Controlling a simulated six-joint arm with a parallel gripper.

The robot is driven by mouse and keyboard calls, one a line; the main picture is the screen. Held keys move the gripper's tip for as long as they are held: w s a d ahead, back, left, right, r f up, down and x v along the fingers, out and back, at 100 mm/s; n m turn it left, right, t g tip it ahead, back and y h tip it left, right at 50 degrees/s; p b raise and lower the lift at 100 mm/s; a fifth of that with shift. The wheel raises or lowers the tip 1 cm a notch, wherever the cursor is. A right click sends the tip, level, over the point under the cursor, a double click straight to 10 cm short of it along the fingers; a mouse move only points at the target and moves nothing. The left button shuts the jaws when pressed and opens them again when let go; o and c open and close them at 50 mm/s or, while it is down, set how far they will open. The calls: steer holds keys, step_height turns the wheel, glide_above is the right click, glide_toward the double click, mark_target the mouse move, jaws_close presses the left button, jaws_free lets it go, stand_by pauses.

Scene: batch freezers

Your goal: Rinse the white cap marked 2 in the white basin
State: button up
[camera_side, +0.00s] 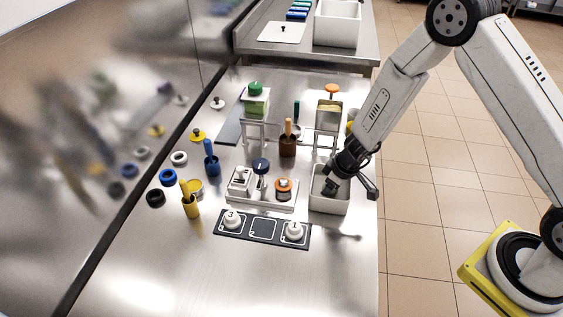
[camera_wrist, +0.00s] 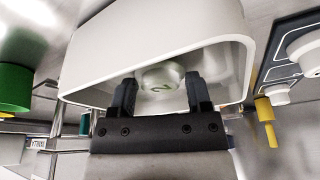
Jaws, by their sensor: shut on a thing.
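The white basin (camera_side: 330,204) stands at the right edge of the steel counter. My gripper (camera_side: 330,190) reaches down into it from above. In the wrist view the basin wall (camera_wrist: 150,45) surrounds the fingers. The white cap marked 2 (camera_wrist: 160,77) is between the two fingertips of my gripper (camera_wrist: 161,95), which is shut on it inside the basin. The cap is hidden in the side view. I cannot tell whether there is water in the basin.
A dark mat (camera_side: 263,229) with white caps marked 3 (camera_side: 232,219) and 1 (camera_side: 294,231) has an empty middle square. A white rack (camera_side: 262,195) with fittings stands left of the basin. Rings, tools and stands fill the left and back. The front counter is clear.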

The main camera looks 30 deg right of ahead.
steer(key=shift+r, duration=0.2)
steer(key=shift+r, duration=3.8)
steer(key=shift+r, duration=0.1)
steer(key=shift+r, duration=1.9)
steer(key=shift+a, duration=0.1)
